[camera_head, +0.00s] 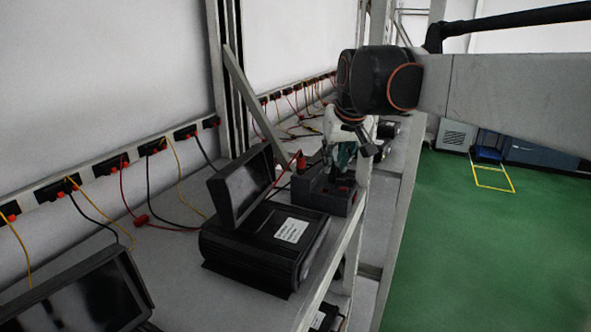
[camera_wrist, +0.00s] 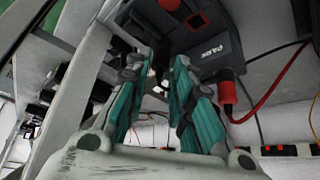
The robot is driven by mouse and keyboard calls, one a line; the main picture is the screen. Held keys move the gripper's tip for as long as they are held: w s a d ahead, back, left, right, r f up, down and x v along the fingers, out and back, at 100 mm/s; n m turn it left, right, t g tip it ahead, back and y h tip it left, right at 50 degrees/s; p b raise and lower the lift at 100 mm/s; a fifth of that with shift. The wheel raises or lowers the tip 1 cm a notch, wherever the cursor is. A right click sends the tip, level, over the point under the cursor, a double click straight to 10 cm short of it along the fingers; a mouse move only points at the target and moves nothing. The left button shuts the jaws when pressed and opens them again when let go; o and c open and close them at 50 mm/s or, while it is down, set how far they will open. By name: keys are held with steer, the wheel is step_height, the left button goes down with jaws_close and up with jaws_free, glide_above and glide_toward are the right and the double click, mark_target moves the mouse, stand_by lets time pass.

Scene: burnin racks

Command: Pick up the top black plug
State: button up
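A dark grey test box (camera_head: 325,196) stands on the rack shelf, and it fills the top of the wrist view (camera_wrist: 205,45). My gripper (camera_head: 343,157) reaches down over this box. In the wrist view my gripper's (camera_wrist: 160,66) two teal fingers are spread, with a gap between their tips. A red plug (camera_wrist: 228,94) with a red cable sits at the box's side, right of the fingers. No black plug is clear in the head view.
A black device (camera_head: 258,245) with a raised screen (camera_head: 243,186) stands nearer on the shelf. A socket strip (camera_head: 105,166) with yellow, red and black cables runs along the wall.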

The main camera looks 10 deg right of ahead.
mark_target(334, 168)
steer(key=shift+x, duration=1.15)
steer(key=shift+s, duration=0.1)
steer(key=c, duration=0.5)
steer(key=shift+r, duration=0.1)
step_height(334, 168, up, 20)
steer(key=b, duration=0.2)
